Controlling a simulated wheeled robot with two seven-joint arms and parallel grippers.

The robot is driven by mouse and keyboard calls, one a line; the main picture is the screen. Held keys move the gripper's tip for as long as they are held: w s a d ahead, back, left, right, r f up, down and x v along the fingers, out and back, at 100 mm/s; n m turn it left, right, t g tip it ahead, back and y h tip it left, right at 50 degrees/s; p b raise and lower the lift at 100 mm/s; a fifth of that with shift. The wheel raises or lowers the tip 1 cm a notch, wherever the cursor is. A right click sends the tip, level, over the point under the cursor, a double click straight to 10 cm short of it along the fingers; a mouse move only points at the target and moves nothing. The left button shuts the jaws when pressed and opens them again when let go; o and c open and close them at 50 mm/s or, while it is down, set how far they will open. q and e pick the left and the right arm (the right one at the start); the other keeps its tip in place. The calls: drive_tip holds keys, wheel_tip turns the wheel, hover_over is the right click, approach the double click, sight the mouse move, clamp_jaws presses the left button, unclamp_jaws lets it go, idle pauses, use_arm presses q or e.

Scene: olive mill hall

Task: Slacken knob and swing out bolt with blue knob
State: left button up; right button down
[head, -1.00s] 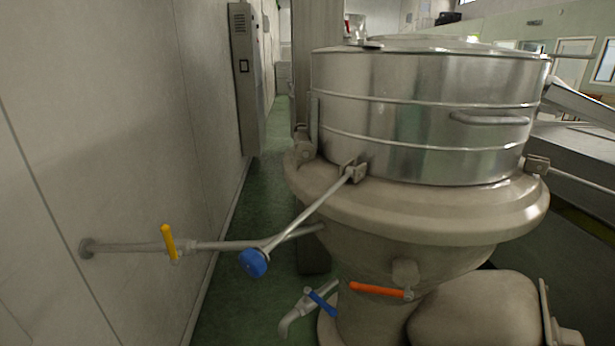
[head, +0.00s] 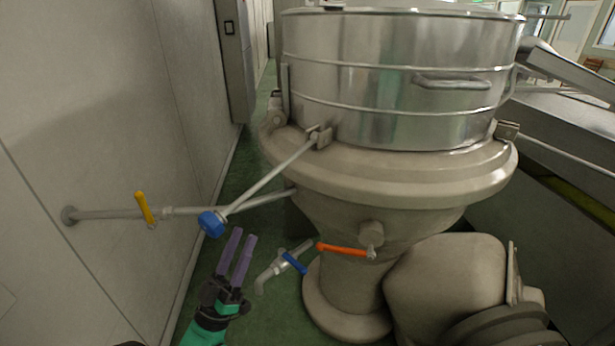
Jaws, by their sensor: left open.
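The blue knob (head: 212,223) sits at the outer end of a thin grey bolt (head: 268,176). The bolt slants down and left from a bracket (head: 320,137) on the rim of the steel vessel (head: 390,95), so it points outward from the vessel. My left gripper (head: 243,233) is in the lower left of the head view, with two purple fingers pointing up. It is open and empty, just right of and below the knob in the picture, with no visible contact. My right gripper is not in view.
A wall pipe (head: 100,214) with a yellow lever (head: 144,208) runs behind the knob. Below are an orange lever (head: 342,250) and a tap with a blue lever (head: 294,263). A wall (head: 100,110) stands close on the left. Green floor shows between wall and vessel.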

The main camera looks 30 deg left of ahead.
sight(265, 179)
use_arm(q)
drive_tip(key=p+x, duration=0.1)
drive_tip(key=x, duration=0.3)
drive_tip(key=p+x, duration=0.2)
drive_tip(key=x, duration=0.3)
drive_tip(key=p+x, duration=0.2)
drive_tip(key=x, duration=0.2)
drive_tip(key=shift+a+r, duration=0.15)
drive_tip(key=shift+a, duration=0.1)
drive_tip(key=shift+w+a+r, duration=0.1)
drive_tip(key=shift+w, duration=0.3)
clamp_jaws()
